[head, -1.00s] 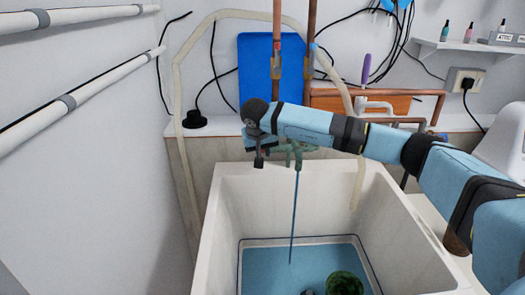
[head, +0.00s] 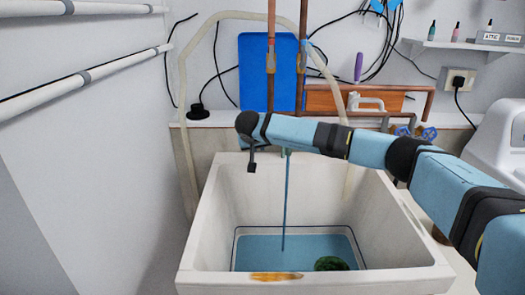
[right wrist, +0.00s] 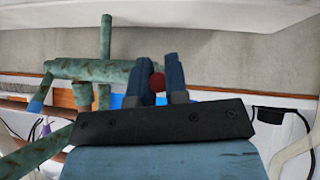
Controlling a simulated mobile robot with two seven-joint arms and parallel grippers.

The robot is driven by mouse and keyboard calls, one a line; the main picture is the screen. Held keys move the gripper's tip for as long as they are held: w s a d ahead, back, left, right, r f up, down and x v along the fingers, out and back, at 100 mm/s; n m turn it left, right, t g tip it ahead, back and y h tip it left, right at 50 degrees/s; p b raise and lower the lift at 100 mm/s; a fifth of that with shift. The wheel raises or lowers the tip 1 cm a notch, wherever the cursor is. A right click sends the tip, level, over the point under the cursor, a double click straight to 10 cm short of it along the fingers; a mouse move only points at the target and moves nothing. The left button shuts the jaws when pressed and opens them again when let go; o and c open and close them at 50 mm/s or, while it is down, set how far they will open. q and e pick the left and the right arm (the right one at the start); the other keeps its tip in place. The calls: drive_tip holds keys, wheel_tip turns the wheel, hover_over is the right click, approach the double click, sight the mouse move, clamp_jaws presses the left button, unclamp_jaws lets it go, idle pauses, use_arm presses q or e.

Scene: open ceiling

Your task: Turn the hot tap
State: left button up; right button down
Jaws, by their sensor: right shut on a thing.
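The tap is a weathered green metal fitting (right wrist: 95,70) in the right wrist view, with pipes running off to the left. A small red piece (right wrist: 158,84) shows between the two blue fingers of my right gripper (right wrist: 158,66), which is shut on it. It looks like the hot tap's handle, though most of it is hidden. In the head view my right arm covers most of the tap; a bit of green shows below the arm. A thin blue stream (head: 286,205) falls from there into the white sink (head: 385,225). My left gripper is not in view.
Two copper pipes (head: 271,60) rise behind the sink, with a blue board (head: 253,75) behind them. A beige hose (head: 187,160) loops around. White pipes (head: 60,85) run along the left wall. A dark green object (head: 331,264) lies in the blue sink bottom.

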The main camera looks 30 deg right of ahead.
drive_tip(key=shift+f+t+h+b, duration=0.3)
drive_tip(key=shift+f+t+b, duration=0.15)
drive_tip(key=shift+t, duration=0.15)
drive_tip(key=shift+f+t+h+b, duration=0.2)
drive_tip(key=shift+t+h+b, duration=0.1)
drive_tip(key=shift+t+b, duration=0.1)
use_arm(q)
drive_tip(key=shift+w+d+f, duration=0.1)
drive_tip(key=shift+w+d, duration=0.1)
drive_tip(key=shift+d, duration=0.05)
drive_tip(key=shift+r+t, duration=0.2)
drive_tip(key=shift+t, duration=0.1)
use_arm(e)
drive_tip(key=shift+f+t+h, duration=0.1)
drive_tip(key=shift+t+h, duration=0.2)
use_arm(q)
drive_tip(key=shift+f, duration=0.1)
use_arm(e)
drive_tip(key=c, duration=1.1)
unclamp_jaws()
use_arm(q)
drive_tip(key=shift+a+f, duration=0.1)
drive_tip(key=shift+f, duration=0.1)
